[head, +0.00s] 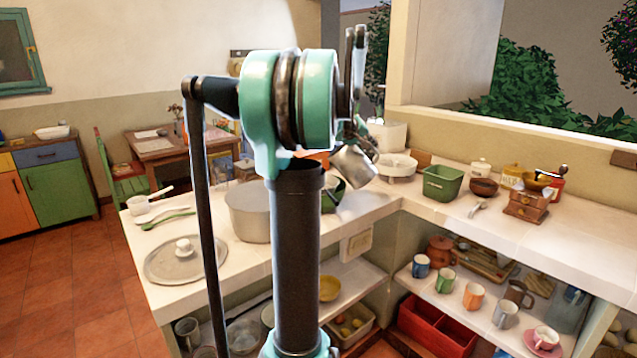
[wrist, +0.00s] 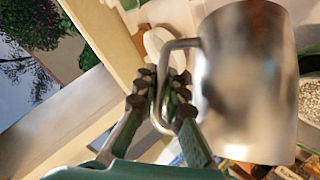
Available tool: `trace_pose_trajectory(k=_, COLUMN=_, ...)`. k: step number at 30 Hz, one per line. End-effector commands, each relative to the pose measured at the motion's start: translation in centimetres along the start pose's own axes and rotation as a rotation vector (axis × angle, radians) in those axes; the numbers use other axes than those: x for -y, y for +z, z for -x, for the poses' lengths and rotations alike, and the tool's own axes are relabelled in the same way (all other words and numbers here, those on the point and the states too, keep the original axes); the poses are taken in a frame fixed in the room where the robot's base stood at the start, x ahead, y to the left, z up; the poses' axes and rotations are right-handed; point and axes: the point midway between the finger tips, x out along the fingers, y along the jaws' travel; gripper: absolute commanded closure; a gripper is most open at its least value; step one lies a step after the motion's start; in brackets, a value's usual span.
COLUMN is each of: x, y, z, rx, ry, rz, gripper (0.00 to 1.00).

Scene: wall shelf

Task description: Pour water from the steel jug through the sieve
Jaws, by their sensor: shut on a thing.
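The steel jug (head: 352,168) hangs tilted above the counter in the head view, just right of my arm. It fills the right half of the wrist view (wrist: 250,85). My gripper (wrist: 165,92) is shut on the jug's handle, with a finger on each side of it. In the head view the gripper (head: 357,132) is partly hidden by my arm. No water shows. I cannot clearly make out the sieve; a grey speckled surface (wrist: 310,98) at the wrist view's right edge may be its mesh.
A large grey pot (head: 250,212) stands left of my arm, near a round lid (head: 180,262). A dark green container (head: 333,195) is below the jug, partly hidden. A green basket (head: 442,183) and bowls stand to the right. Mugs (head: 474,296) fill the lower shelf.

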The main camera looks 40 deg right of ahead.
Motion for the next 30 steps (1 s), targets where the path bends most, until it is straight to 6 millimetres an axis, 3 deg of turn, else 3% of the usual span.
trace_pose_trajectory(k=30, x=0.65, y=-0.22, z=0.15, rx=-0.002, ry=0.050, rz=0.052, gripper=1.00)
